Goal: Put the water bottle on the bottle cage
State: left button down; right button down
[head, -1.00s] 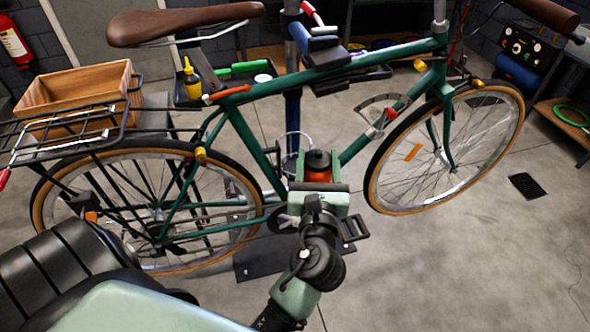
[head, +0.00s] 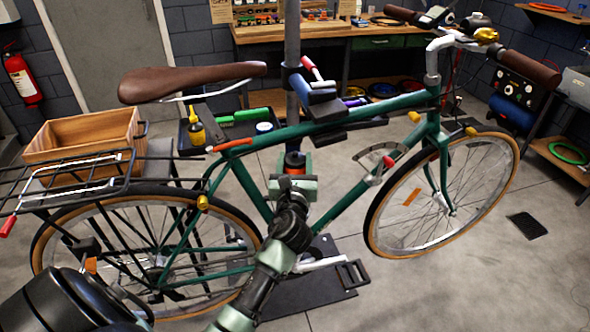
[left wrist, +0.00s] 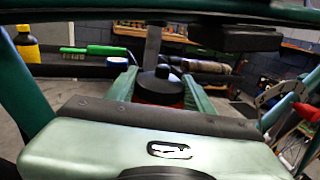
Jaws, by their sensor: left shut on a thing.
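The water bottle (head: 295,163), orange-red with a black cap, is upright inside the bicycle's main frame opening, as seen in the head view. My left gripper (head: 294,178) is shut on it, with the wrist just in front. In the left wrist view the bottle's black cap and red side (left wrist: 159,87) show between my two green fingers. The green bike frame (head: 345,203) passes close by, with the down tube just to the right of the gripper. I cannot make out the bottle cage; the arm and gripper cover that part. My right gripper is not in view.
A repair stand post (head: 292,50) rises behind the frame. A tool tray (head: 225,133) with a yellow bottle (head: 195,127) and green brush lies behind the seat tube. The top tube (head: 275,134) runs just above the gripper. A workbench (head: 350,35) stands at the back.

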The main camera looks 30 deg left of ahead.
pick_arm(q)
jog(key=shift+f+b, duration=0.65)
jog(key=shift+f, duration=1.1)
jog(key=c, duration=0.6)
grip_release()
jog(key=shift+f, duration=0.1)
jog(key=shift+r, duration=0.2)
jog(key=shift+b+v, duration=0.45)
jog(key=shift+v, duration=5.55)
